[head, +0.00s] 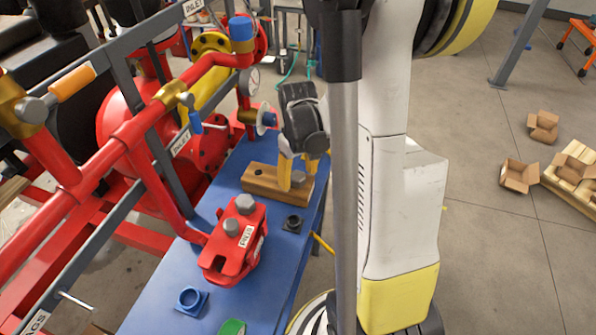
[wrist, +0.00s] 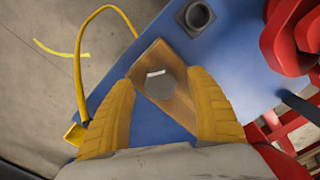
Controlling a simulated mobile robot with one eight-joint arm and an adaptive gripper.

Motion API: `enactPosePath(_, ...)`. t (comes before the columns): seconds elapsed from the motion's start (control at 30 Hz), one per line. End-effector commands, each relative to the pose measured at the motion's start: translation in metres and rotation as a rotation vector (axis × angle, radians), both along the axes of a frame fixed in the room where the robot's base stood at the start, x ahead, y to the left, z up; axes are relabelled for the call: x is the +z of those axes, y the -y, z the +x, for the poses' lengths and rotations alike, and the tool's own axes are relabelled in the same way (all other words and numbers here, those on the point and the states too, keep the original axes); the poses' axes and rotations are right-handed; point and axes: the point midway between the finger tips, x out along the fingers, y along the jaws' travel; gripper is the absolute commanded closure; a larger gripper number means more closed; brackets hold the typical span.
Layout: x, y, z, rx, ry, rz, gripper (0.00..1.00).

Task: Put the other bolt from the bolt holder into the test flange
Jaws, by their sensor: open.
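The bolt holder (head: 264,186) is a wooden block on the blue bench, with an open hole near its left end. A grey hex-headed bolt (head: 298,177) stands in its right part. My gripper (head: 297,180) is open over that end, its yellow fingers pointing down. In the wrist view the bolt head (wrist: 160,84) lies between the spread fingertips (wrist: 162,77), with gaps on both sides. The red test flange (head: 215,262) is nearer on the bench, with two grey bolt heads on top. Its edge shows in the wrist view (wrist: 287,40).
A dark square socket (head: 292,223) stands between holder and flange. A blue ring fitting (head: 190,299) and a green item (head: 232,327) lie near the bench's front. Red pipework (head: 130,130) and a grey frame border the bench's left side.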

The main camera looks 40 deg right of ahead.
Motion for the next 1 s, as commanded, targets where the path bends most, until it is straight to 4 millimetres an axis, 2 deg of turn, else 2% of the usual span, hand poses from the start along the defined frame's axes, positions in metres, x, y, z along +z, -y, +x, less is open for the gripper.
enactPosePath(0.23,0.000,0.000,0.000,0.000,0.000,0.000,0.35)
enactPosePath(0.27,0.000,0.000,0.000,0.000,0.000,0.000,0.40)
enactPosePath(0.43,0.000,0.000,0.000,0.000,0.000,0.000,0.92)
enactPosePath(0.47,0.000,0.000,0.000,0.000,0.000,0.000,0.95)
enactPosePath(0.53,0.000,0.000,0.000,0.000,0.000,0.000,0.95)
enactPosePath(0.57,0.000,0.000,0.000,0.000,0.000,0.000,0.69)
enactPosePath(0.63,0.000,0.000,0.000,0.000,0.000,0.000,0.90)
enactPosePath(0.67,0.000,0.000,0.000,0.000,0.000,0.000,0.94)
enactPosePath(1.0,0.009,0.000,0.000,0.000,0.000,0.000,0.94)
